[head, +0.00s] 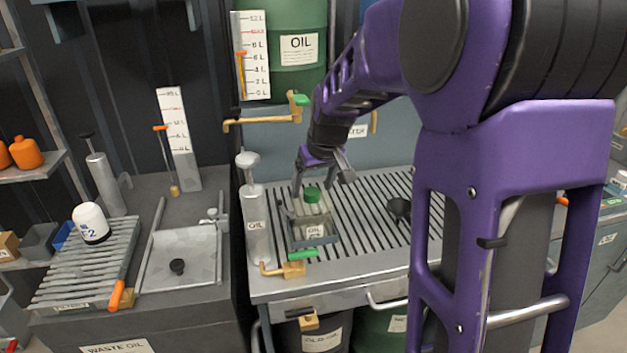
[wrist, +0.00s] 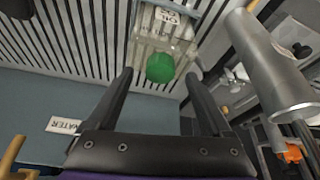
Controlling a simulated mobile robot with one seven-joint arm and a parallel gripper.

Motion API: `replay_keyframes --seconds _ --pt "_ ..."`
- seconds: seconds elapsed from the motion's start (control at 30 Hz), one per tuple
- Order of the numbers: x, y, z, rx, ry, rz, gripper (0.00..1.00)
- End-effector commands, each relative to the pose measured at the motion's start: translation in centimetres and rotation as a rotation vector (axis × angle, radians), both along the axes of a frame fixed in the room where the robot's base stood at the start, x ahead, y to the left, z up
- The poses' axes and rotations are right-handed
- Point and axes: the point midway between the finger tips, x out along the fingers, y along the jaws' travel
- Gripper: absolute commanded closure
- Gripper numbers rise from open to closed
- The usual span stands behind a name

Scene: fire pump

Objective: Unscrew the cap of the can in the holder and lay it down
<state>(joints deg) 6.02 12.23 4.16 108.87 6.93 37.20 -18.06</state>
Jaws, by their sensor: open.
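The can (head: 312,218) is a pale, see-through container with a label, standing upright in a holder (head: 318,243) on the slatted bench. Its green cap (head: 311,195) is on top of it. In the wrist view the green cap (wrist: 160,67) lies ahead of the fingertips, roughly midway between them, with the can (wrist: 165,38) behind it. My gripper (head: 322,182) is open and empty, just above the cap; the fingers do not touch it. The wrist view shows my gripper (wrist: 159,78) with its two dark fingers wide apart.
A grey oil pump cylinder (head: 255,215) stands left of the can; it shows at the right in the wrist view (wrist: 270,65). A black funnel-like piece (head: 399,207) lies to the right. The slatted bench top (head: 365,225) between them is clear.

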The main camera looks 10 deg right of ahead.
Motion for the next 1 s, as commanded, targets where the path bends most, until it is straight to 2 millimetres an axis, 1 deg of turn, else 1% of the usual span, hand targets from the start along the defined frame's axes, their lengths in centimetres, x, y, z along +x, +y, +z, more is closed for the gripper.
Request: replay_keyframes --seconds 0.03,0.1,0.4,0.43,0.57,0.6,0.67,0.7,0.77,0.8,0.9,0.93,1.0 --pt "0.17 0.05 -0.58 0.000 0.001 0.000 0.16" --pt "0.30 0.08 -0.80 0.000 0.000 0.000 0.16" --pt "0.39 0.10 -0.86 0.000 0.000 0.000 0.16" --pt "0.39 0.10 -0.86 0.000 0.000 0.000 0.18" --pt "0.38 0.09 -0.86 0.000 0.000 0.000 0.41" --pt "0.38 0.09 -0.87 0.000 0.000 0.000 0.48" --pt "0.38 0.09 -0.86 0.000 0.000 0.000 0.59" --pt "0.38 0.09 -0.86 0.000 0.000 0.000 0.66" --pt "0.37 0.08 -0.86 0.000 0.000 0.000 0.77" --pt "0.37 0.08 -0.86 0.000 0.000 0.000 0.84" --pt "0.37 0.08 -0.86 0.000 0.000 0.000 1.00" --pt "0.37 0.08 -0.86 0.000 0.000 0.000 0.56" --pt "0.37 0.08 -0.86 0.000 0.000 0.000 0.69"
